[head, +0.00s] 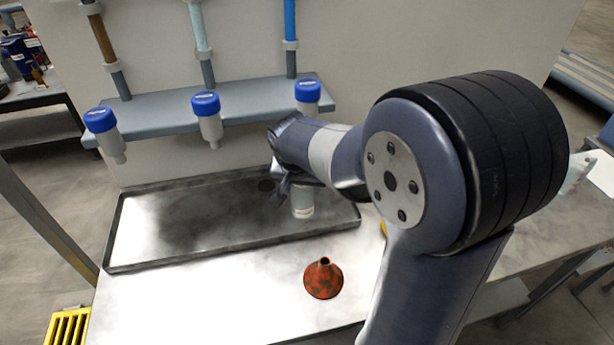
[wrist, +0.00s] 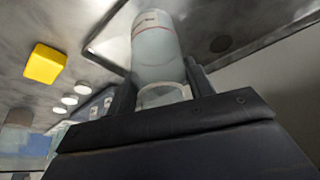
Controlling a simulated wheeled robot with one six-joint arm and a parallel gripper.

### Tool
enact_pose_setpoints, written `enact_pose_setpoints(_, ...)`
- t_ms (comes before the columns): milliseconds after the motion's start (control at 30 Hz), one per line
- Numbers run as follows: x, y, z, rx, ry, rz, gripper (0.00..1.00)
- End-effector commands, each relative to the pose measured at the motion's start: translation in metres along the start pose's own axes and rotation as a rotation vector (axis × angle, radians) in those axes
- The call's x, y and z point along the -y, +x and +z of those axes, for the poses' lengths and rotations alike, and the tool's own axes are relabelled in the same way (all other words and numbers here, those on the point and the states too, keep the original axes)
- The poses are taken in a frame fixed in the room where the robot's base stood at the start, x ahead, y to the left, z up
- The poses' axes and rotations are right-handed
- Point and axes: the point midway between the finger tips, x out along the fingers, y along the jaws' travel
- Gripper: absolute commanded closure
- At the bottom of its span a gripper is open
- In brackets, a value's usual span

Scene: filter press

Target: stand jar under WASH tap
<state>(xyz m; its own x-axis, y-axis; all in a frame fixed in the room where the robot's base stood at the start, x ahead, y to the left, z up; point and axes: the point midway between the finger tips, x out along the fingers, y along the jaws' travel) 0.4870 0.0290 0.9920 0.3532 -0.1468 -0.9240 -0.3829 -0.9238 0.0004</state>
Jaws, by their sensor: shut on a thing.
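A pale translucent jar (head: 302,204) with a whitish band is held over the right end of the grey drip tray (head: 115,228). My gripper (head: 284,188) is shut on it. In the wrist view the jar (wrist: 157,48) sits between the two dark fingers (wrist: 163,88). I cannot tell whether its base touches the tray. Three blue-capped taps hang from the shelf: left (head: 101,121), middle (head: 206,104) and right (head: 307,92). Their labels are too small to read, so I cannot tell which is WASH. The jar is lower than the right tap and near its column in the picture.
A reddish funnel (head: 323,280) stands on the bench in front of the tray. A yellow block (wrist: 45,64) and several white discs (wrist: 69,100) lie on the bench in the wrist view. A dark drain hole (wrist: 221,43) is in the tray. The tray's left and middle are clear.

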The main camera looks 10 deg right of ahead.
Motion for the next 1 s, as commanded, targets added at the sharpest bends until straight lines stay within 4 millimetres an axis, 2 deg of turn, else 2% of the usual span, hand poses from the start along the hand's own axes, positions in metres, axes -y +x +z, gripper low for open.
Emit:
enact_pose_setpoints(200,-0.001,0.029,-0.025,0.002,0.002,0.002,0.72)
enact_pose_setpoints(467,0.0,0.043,-0.036,0.001,0.0,0.001,0.72)
enact_pose_setpoints(700,0.0,0.067,-0.05,0.002,0.001,0.001,0.72)
enact_pose_setpoints(1000,0.0,0.072,-0.052,-0.001,0.0,-0.001,0.72)
